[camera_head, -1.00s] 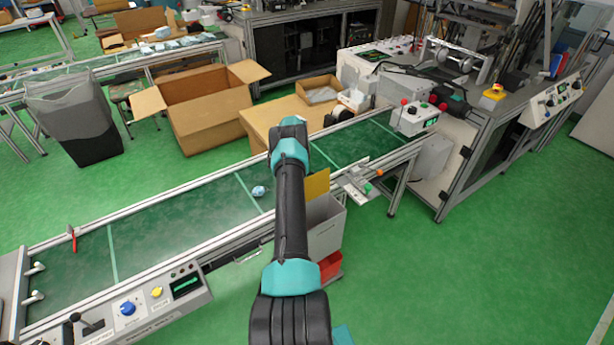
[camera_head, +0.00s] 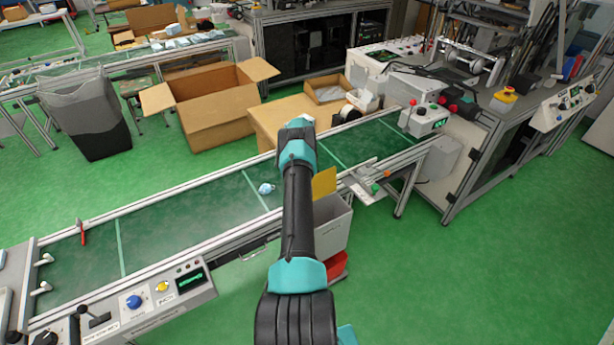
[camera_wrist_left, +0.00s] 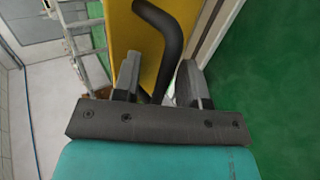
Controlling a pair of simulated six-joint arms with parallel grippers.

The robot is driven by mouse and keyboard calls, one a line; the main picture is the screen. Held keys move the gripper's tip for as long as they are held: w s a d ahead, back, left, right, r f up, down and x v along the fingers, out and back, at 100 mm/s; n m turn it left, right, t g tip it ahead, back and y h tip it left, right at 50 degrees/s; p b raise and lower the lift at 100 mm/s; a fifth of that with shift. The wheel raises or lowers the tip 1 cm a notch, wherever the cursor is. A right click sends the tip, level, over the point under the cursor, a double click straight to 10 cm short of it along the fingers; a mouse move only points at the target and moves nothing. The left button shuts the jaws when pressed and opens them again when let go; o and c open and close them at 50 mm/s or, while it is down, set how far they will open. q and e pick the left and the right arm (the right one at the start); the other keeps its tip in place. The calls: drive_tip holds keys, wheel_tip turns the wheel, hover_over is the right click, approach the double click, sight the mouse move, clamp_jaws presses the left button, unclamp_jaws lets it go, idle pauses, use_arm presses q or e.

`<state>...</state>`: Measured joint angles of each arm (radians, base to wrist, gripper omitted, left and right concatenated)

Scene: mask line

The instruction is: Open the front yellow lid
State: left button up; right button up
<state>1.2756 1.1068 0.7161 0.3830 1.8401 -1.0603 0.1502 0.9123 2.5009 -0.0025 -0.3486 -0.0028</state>
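A yellow lid (camera_head: 324,183) stands tilted up at the top of a white bin (camera_head: 333,225) beside the conveyor, partly hidden behind my arm in the head view. In the left wrist view a yellow panel (camera_wrist_left: 122,30) carries a curved black handle (camera_wrist_left: 168,35). My left gripper (camera_wrist_left: 159,64) is at this handle with its fingers apart. The handle's lower end runs down between the fingers; I cannot tell whether they touch it. The left gripper itself is hidden in the head view. My right gripper is not in view.
The green conveyor (camera_head: 180,230) runs diagonally, with a small bluish item (camera_head: 266,188) on it. A red bin (camera_head: 338,265) sits low by the white bin. A control box (camera_head: 425,120) stands at the conveyor's far right. Green floor (camera_head: 440,280) is clear at right.

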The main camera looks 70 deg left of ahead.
use_arm(q)
drive_tip(key=shift+r, duration=0.2)
wheel_tip(320, 180, up, 3)
drive_tip(key=shift+d+r, duration=0.15)
drive_tip(key=s+d+r, duration=0.1)
drive_tip(key=s+d, duration=0.3)
drive_tip(key=d, duration=1.1)
drive_tip(key=shift+r, duration=0.15)
drive_tip(key=shift+d, duration=0.1)
